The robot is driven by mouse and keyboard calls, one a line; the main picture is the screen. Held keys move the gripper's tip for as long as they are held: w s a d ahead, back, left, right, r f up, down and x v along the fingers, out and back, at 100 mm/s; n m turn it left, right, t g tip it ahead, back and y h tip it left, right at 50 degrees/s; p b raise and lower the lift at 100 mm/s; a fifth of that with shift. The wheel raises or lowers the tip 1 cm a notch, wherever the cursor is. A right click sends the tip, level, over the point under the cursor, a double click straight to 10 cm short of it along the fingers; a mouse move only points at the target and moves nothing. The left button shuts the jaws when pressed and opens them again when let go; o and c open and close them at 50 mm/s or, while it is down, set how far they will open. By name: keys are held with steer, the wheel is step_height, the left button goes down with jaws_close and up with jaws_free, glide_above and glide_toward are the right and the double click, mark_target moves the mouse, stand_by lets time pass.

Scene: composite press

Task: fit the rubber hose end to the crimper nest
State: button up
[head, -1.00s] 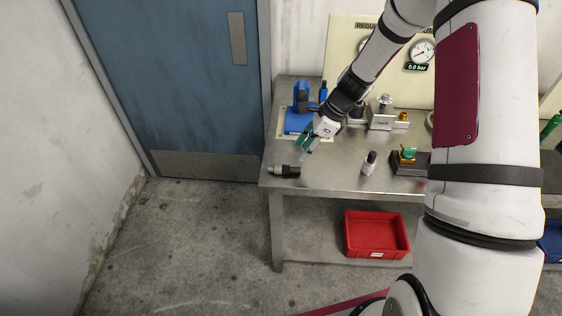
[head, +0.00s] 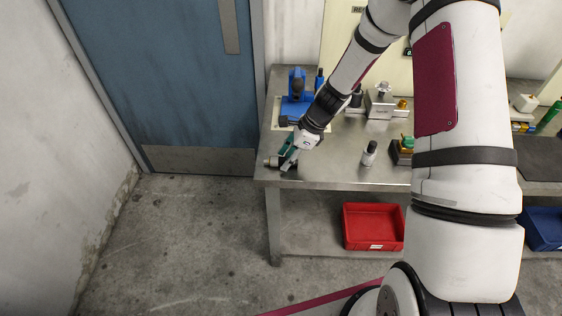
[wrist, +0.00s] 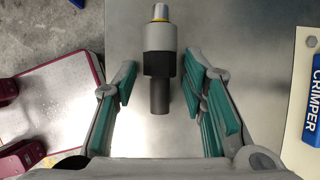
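The rubber hose end (wrist: 160,64) lies on the steel bench, with a black band, a grey collar, a yellow ring and a pale tip. In the head view only part of the hose end (head: 271,161) shows at the bench's left front edge; my gripper covers the rest. My gripper (wrist: 160,80) is open, with a green-padded finger on each side of the hose end and visible gaps to both. In the head view my gripper (head: 289,158) is low over the bench. The blue crimper (head: 297,105) stands behind it; its nest is not clear.
A CRIMPER label plate (wrist: 312,90) is at the right of the wrist view. A small grey bottle-like part (head: 369,153) and a dark block (head: 400,151) stand to the right on the bench. A red bin (head: 373,245) sits on the lower shelf.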

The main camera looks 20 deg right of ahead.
steer(key=shift+c, duration=0.4)
jaws_close()
steer(key=shift+r, duration=0.45)
stand_by(0.4)
steer(key=shift+r+p, duration=0.85)
steer(key=shift+r, duration=1.6)
steer(key=shift+c, duration=2.3)
jaws_free()
steer(key=shift+s, duration=0.1)
jaws_close()
